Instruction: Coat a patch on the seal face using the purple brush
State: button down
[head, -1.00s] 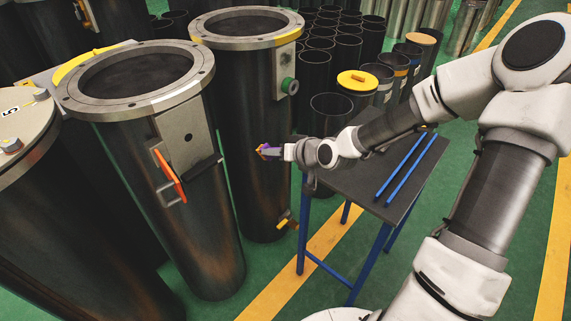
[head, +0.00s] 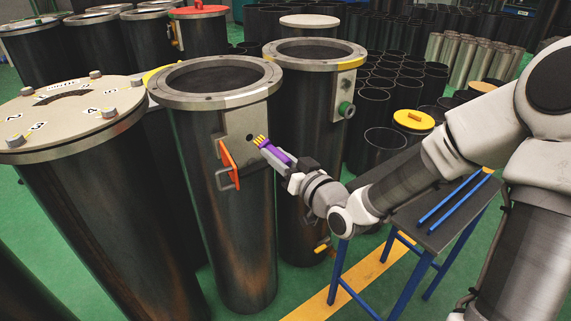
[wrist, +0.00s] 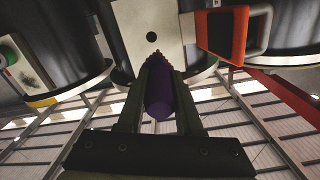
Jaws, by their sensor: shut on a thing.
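My gripper (head: 287,164) is shut on the purple brush (head: 276,153), in front of and right of the near open cylinder (head: 240,230). The brush's yellow bristles point up and left, by the cylinder's light side plate (head: 236,127). Its grey flange ring (head: 206,101), likely the seal face, is above the brush tip. In the wrist view the purple brush (wrist: 160,92) lies between the two fingers, bristles toward the plate (wrist: 138,25). Whether the bristles touch the plate is unclear.
An orange latch (head: 228,160) with a metal handle juts from the near cylinder, left of the brush. A second flanged cylinder (head: 305,120) stands behind right. A lidded cylinder (head: 75,115) stands left. A small table (head: 440,225) with blue rods is below my arm.

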aim_at(256, 140)
jog(key=shift+s+a+r, duration=0.1)
jog(key=shift+a+r, duration=0.05)
jog(key=shift+a, duration=0.1)
jog(key=shift+b+x, duration=0.75)
jog(key=shift+x, duration=2.15)
jog(key=shift+a, duration=0.15)
jog(key=shift+w+a, duration=0.2)
jog(key=shift+w, duration=0.25)
jog(key=shift+w+a+b, duration=0.25)
jog(key=shift+w+b, duration=0.1)
jog(key=shift+b, duration=0.05)
jog(key=shift+d+f, duration=0.1)
jog(key=shift+f, duration=0.95)
jog(key=shift+f, duration=1.1)
